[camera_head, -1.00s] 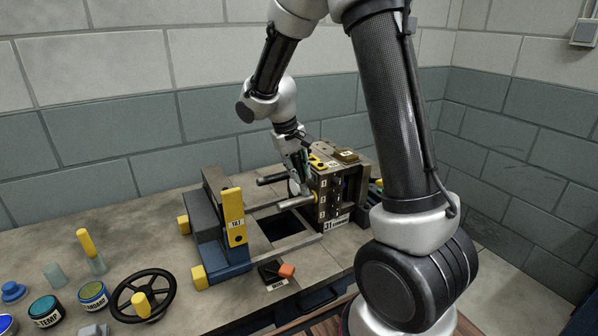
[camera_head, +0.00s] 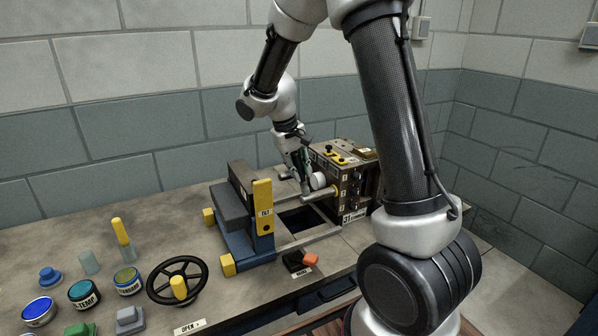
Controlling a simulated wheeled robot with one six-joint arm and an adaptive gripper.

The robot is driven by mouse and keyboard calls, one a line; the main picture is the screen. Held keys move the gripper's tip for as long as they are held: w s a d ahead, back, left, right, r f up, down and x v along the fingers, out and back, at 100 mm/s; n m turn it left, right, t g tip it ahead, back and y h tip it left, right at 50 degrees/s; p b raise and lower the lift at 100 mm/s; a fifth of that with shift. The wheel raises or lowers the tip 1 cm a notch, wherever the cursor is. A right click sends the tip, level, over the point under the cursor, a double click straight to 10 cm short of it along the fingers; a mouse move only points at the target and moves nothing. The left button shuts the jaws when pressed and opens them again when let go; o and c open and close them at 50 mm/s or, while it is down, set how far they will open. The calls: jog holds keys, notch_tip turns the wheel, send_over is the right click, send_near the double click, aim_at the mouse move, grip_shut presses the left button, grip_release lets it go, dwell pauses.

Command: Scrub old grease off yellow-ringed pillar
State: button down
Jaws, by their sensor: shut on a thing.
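The mould block (camera_head: 345,180), labelled 31, stands at the right end of the frame on the bench. Metal pillars stick out of its face to the left. The near pillar (camera_head: 314,196) has a yellowish ring at its base by the block. My gripper (camera_head: 308,178) is just above and behind this pillar, left of the block face. It is shut on a small whitish round thing (camera_head: 318,181), which looks like a scrubbing pad. Whether the pad touches a pillar I cannot tell. The far pillar (camera_head: 287,175) is partly hidden behind my gripper.
A blue and grey frame end (camera_head: 240,212) with a yellow TILT lever (camera_head: 263,205) stands left of the block. A black handwheel (camera_head: 177,281), several tins and a yellow-handled tool (camera_head: 121,232) are at the left.

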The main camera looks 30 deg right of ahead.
notch_tip(320, 180, up, 2)
jog(key=shift+d+r, duration=0.1)
jog(key=shift+d, duration=0.05)
jog(key=shift+r, duration=2.75)
